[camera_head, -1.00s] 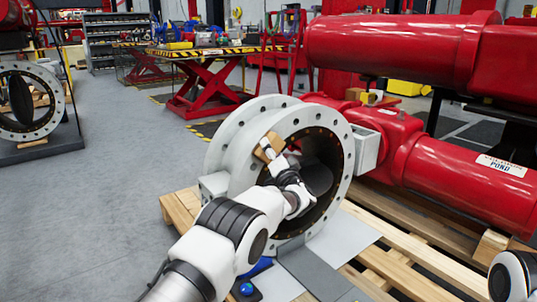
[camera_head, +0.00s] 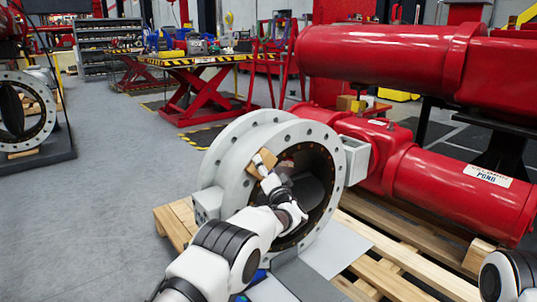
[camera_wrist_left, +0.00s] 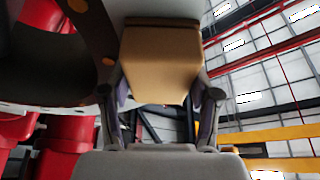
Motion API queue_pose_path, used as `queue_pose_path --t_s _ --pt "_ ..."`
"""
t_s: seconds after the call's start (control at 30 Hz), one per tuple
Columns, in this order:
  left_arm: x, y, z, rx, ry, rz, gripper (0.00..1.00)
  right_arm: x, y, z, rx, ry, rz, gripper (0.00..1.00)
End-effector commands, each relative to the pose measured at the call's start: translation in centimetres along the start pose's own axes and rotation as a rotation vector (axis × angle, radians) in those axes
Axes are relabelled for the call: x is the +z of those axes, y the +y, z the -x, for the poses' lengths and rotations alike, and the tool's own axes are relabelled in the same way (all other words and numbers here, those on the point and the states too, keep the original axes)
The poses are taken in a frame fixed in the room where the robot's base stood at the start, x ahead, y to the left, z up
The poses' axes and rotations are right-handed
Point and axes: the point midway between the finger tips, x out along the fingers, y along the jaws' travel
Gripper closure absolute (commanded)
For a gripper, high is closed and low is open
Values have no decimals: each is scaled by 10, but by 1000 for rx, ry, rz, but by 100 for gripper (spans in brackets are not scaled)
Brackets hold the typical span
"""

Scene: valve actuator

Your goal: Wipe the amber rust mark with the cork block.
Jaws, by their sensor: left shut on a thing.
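The cork block (camera_head: 263,160) is a small tan block at the upper left of the grey valve flange's (camera_head: 338,165) bolted ring. My left gripper (camera_head: 269,174) is shut on it, reaching up across the round bore from below. In the left wrist view the block (camera_wrist_left: 160,60) sits between the two fingers of the gripper (camera_wrist_left: 162,95), with its far end against or very near a grey surface. I cannot tell whether it touches the flange. I cannot make out the amber rust mark; the block or gripper may hide it.
The valve stands on a wooden pallet (camera_head: 395,280). Large red cylinders (camera_head: 470,185) lie close on its right. A second flanged valve (camera_head: 42,85) is at far left. A red lift table (camera_head: 200,85) stands behind. The grey floor on the left is clear.

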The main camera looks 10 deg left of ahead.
Motion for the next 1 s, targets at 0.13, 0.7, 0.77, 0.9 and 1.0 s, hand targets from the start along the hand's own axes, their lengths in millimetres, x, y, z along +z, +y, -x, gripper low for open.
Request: queue_pose_path --t_s 0.13,0.7,0.77,0.9,1.0 --pt "5 -1 2 -2 -1 0 66 0 0 5 0 0 0 60" --pt "42 1 19 -1 0 0 66 0 0 30 0 0 0 60" --pt "48 1 20 1 0 -1 66 0 0 33 0 0 0 60" --pt "63 2 25 0 -1 -1 66 0 0 37 0 0 0 60" --pt "70 2 28 0 0 0 66 0 0 38 0 0 0 60"
